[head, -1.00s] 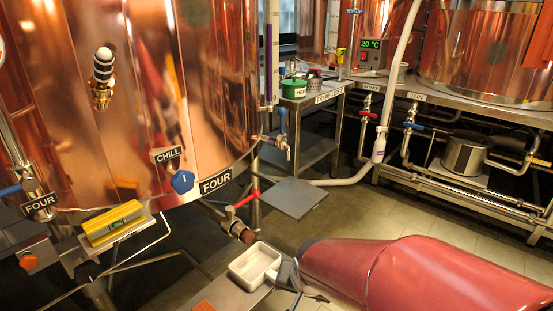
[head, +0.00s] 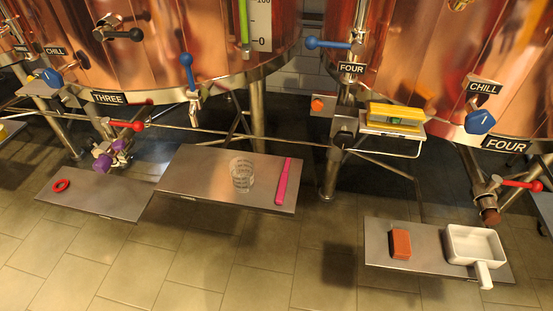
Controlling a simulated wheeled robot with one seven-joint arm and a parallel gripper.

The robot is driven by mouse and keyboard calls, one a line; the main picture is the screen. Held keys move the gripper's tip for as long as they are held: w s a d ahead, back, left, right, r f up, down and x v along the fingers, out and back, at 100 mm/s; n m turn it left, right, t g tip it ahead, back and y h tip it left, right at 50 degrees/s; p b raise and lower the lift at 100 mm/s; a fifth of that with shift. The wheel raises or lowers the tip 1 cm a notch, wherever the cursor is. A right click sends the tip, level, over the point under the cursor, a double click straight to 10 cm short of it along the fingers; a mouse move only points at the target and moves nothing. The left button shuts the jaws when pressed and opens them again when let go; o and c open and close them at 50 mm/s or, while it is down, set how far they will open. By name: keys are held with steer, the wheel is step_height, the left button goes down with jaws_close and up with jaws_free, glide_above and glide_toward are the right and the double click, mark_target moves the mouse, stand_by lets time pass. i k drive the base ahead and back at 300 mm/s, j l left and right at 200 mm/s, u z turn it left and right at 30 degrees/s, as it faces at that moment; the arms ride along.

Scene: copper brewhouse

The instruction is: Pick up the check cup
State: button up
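A clear, ribbed glass cup (head: 242,174) stands upright on the middle steel shelf (head: 200,184), below the copper vessels. A pink stick (head: 283,181) lies to its right on the same shelf. A white square pan with a short handle (head: 474,246) sits on the right steel shelf (head: 433,268). No label tells which of the two vessels is the check cup. My gripper is out of view, so nothing shows between its fingers.
An orange block (head: 400,244) lies left of the white pan. A red ring (head: 61,186) lies on the left shelf (head: 98,203). Valves with blue (head: 187,75) and red (head: 126,125) handles project above the shelves. The tiled floor (head: 190,260) in front is clear.

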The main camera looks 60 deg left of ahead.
mark_target(241, 168)
steer(key=u, duration=2.6)
steer(key=i+l+u, duration=0.1)
steer(key=l, duration=0.35)
steer(key=i+l+u, duration=0.1)
steer(key=l, duration=0.4)
steer(key=l+u, duration=0.1)
steer(key=l, duration=0.35)
steer(key=i, duration=0.05)
